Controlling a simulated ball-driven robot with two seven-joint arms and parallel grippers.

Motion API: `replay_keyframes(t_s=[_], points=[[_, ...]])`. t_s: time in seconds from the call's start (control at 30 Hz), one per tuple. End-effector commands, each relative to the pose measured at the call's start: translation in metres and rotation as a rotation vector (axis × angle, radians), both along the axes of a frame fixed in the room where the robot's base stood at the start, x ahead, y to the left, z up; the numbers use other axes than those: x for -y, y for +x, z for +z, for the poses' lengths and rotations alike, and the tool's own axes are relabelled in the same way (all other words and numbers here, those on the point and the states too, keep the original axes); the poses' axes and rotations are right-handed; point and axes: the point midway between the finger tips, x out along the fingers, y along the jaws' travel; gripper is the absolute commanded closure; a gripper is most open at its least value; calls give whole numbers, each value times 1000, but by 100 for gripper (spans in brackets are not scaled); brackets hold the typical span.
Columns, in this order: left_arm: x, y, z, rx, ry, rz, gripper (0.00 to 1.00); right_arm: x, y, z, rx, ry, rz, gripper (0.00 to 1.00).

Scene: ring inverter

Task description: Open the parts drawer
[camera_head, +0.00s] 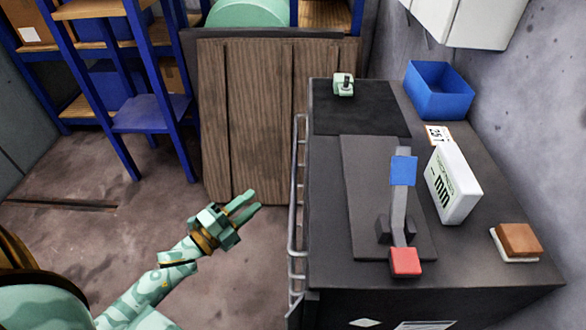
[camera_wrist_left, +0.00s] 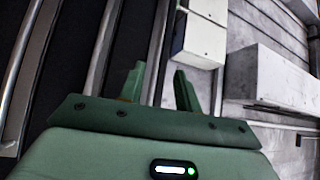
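My left gripper (camera_head: 256,201), pale green with two parallel fingers, is over the floor to the left of the dark workbench (camera_head: 500,277). Its fingers are apart with nothing between them. In the left wrist view the open fingers (camera_wrist_left: 158,72) point toward a dark front with long metal bars (camera_wrist_left: 102,45). In the head view, metal rails (camera_head: 297,190) run along the workbench's left side; the gripper is apart from them. I cannot make out which part is the parts drawer, and no drawer stands visibly open. My right gripper is not in view.
On the workbench are a blue bin (camera_head: 438,92), a white box (camera_head: 453,185), a lever with a blue top (camera_head: 403,171), a red block (camera_head: 405,262) and a brown block (camera_head: 518,240). A wooden panel (camera_head: 252,120) and blue shelving (camera_head: 152,112) stand behind. Floor left of the bench is clear.

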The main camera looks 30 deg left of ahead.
Motion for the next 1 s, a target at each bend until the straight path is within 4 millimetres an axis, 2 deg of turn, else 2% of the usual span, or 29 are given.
replay_keyframes(t_s=[0.3,0.5,0.7,0.97,1.0], points=[[26,77,11,1,-3,1,67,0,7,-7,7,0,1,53],[38,112,15,-1,-3,1,67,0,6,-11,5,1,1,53],[43,126,18,-3,-5,1,67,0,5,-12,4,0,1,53],[43,127,18,-3,-3,1,67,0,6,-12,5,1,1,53],[43,127,18,-3,-3,1,75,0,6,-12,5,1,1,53]])
